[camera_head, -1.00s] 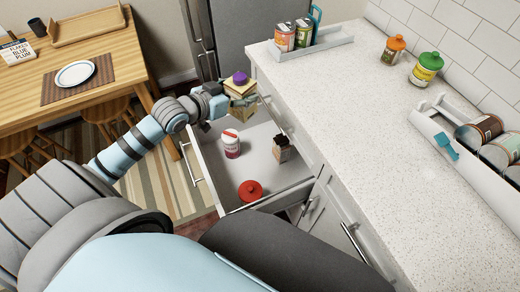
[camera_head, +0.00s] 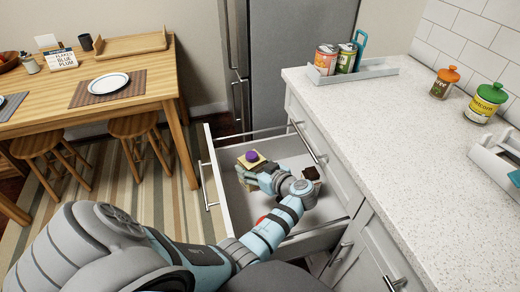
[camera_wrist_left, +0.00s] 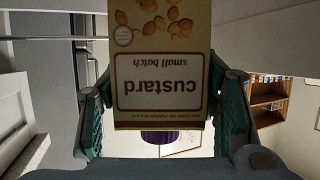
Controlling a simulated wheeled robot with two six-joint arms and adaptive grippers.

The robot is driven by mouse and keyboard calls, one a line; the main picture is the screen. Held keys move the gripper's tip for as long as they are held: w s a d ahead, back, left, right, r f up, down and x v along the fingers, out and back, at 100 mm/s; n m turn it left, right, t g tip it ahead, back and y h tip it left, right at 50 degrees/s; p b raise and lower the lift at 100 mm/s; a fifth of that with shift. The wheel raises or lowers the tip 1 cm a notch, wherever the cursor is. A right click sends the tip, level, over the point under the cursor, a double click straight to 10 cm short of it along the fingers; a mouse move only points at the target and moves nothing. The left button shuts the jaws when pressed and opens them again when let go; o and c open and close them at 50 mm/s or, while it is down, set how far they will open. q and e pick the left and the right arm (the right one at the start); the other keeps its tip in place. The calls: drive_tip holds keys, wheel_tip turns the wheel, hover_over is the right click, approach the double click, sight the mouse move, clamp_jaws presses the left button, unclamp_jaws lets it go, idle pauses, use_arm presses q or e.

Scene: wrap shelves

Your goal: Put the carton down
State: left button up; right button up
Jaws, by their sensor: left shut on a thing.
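The custard carton (camera_head: 250,160), cream-coloured with a purple cap, is at the far left part of the open drawer (camera_head: 225,205). My left gripper (camera_head: 257,172) is shut on it. In the left wrist view the carton (camera_wrist_left: 160,75) sits between the two fingers, its "custard small batch" label upside down and its purple cap at the bottom. My gripper and forearm hide its lower part in the head view, so I cannot tell whether it touches the drawer floor. My right gripper is not in view.
In the drawer, a dark-topped carton (camera_head: 312,174) stands to the right of my gripper, and a red lid (camera_head: 262,220) peeks out beside my forearm. The counter (camera_head: 400,130) is on the right. A fridge (camera_head: 295,60) stands behind the drawer.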

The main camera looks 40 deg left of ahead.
use_arm(q)
wheel_tip(320, 180, down, 12)
drive_tip(key=b, duration=0.6)
drive_tip(key=shift+f, duration=0.15)
drive_tip(key=o, duration=1.8)
drive_tip(key=shift+s, duration=0.1)
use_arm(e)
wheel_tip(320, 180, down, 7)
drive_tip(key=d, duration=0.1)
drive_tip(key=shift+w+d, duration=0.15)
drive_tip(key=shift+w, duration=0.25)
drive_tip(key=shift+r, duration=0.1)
use_arm(q)
drive_tip(key=r+p+v, duration=0.1)
drive_tip(key=p+v, duration=0.2)
drive_tip(key=v, duration=0.5)
drive_tip(key=shift+a, duration=0.2)
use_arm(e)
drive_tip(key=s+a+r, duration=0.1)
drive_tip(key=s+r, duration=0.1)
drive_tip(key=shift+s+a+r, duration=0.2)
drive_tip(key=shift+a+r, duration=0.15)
